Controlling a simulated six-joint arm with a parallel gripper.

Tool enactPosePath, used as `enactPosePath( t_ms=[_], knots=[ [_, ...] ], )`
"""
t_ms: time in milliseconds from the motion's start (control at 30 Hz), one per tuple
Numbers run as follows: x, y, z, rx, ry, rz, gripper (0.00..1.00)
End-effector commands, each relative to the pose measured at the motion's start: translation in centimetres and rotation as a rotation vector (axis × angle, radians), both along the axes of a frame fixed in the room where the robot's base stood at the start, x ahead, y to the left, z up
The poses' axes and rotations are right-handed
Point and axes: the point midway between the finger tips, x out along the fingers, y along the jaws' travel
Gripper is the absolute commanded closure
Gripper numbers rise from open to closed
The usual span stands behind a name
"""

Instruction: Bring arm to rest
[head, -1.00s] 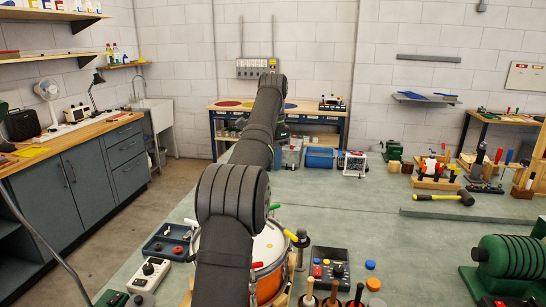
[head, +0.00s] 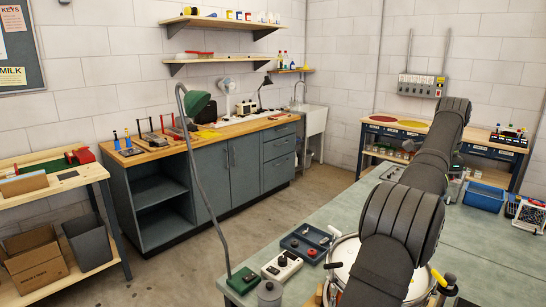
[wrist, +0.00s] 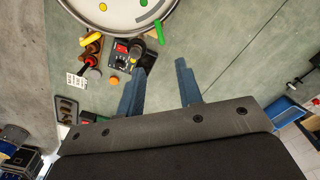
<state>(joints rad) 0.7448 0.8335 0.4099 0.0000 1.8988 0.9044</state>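My gripper (wrist: 160,67) shows in the wrist view with its two blue fingers apart and nothing between them, above the green bench top. In the head view my dark arm rises over the bench, and I cannot make out the gripper's fingers there. The drum (head: 345,257) with a pale head is partly hidden behind my arm in the head view. Its round head (wrist: 115,12) also shows at the top edge of the wrist view, apart from the fingers, with yellow and green pieces at its rim.
A black box with a red part (wrist: 123,50) lies near the left finger. The bench top (head: 358,203) beyond the tray is clear.

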Motion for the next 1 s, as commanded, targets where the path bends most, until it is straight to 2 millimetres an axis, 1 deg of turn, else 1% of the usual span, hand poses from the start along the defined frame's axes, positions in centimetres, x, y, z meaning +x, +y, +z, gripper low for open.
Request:
enactPosePath(
  t_ms=[133, 367, 500, 700, 800, 900, 1000],
  knots=[
    [-0.1, 0.1, -1.9, 0.002, 0.002, 0.0, 0.67],
    [-0.1, 0.1, -5.9, 0.002, 0.003, 0.0, 0.67],
    [-0.1, 0.1, -8.8, 0.002, 0.002, 0.0, 0.67],
    [-0.1, 0.1, -12.6, 0.001, 0.002, 0.0, 0.67],
    [-0.1, 0.0, -14.0, 0.001, 0.001, -0.001, 0.67],
    [-0.1, 0.0, -15.1, 0.0, 0.001, -0.001, 0.67],
    [-0.1, 0.0, -15.7, 0.0, 0.0, -0.001, 0.67]
  ],
)
